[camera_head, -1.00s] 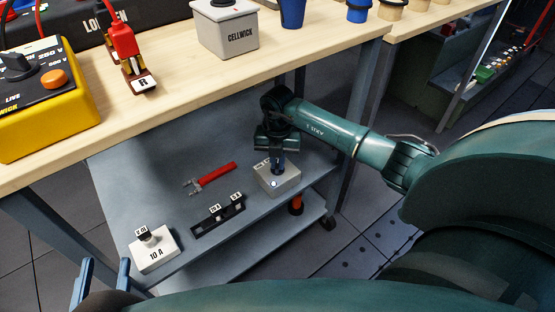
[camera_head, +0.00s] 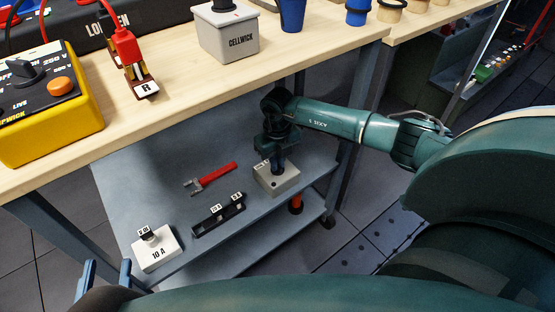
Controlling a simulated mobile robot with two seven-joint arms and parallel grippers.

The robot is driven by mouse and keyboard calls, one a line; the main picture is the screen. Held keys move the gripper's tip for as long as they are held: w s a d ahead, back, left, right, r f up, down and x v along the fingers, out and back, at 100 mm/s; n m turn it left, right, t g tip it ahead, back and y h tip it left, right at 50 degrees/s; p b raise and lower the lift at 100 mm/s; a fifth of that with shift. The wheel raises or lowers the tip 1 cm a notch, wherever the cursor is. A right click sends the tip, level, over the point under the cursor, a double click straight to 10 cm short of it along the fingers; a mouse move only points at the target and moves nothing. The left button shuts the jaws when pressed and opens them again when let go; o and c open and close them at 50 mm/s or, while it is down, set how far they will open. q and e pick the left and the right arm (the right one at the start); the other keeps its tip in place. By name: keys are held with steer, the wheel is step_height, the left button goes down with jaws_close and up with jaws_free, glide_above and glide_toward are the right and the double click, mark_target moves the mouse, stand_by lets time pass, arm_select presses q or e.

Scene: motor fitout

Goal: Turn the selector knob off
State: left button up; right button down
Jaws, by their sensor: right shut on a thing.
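A yellow tester (camera_head: 50,130) stands on the bench at the left. A black selector knob (camera_head: 24,72) sits on its dark top near OFF and voltage markings; its exact pointing is hard to read. My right gripper (camera_head: 280,168) reaches under the bench top to a grey block (camera_head: 280,184) on the shelf. It points down and is shut on the block's top part, which the fingers mostly hide. My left gripper (camera_head: 104,280) is at the lower left edge, its two blue fingers apart and empty, far below the tester.
On the shelf (camera_head: 130,200) are a white 10 A block (camera_head: 155,252), a black holder (camera_head: 218,216) with small tagged parts and a red wrench (camera_head: 213,178). A CELLWICK box (camera_head: 228,35), a red clamp tagged R (camera_head: 130,60) and cups stand on the bench.

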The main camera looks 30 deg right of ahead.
steer(key=shift+n, duration=0.6)
steer(key=c, duration=1.5)
jaws_free()
arm_select(q)
steer(key=shift+r, duration=0.1)
arm_select(e)
steer(key=shift+r, duration=0.35)
arm_select(q)
steer(key=shift+w+a+n+g+y+p, duration=0.1)
steer(key=shift+a+n+g+y+p, duration=0.5)
steer(key=shift+p, duration=0.6)
arm_select(e)
step_height(320, 180, up, 7)
steer(key=shift+f, duration=0.1)
arm_select(q)
steer(key=shift+d, duration=0.1)
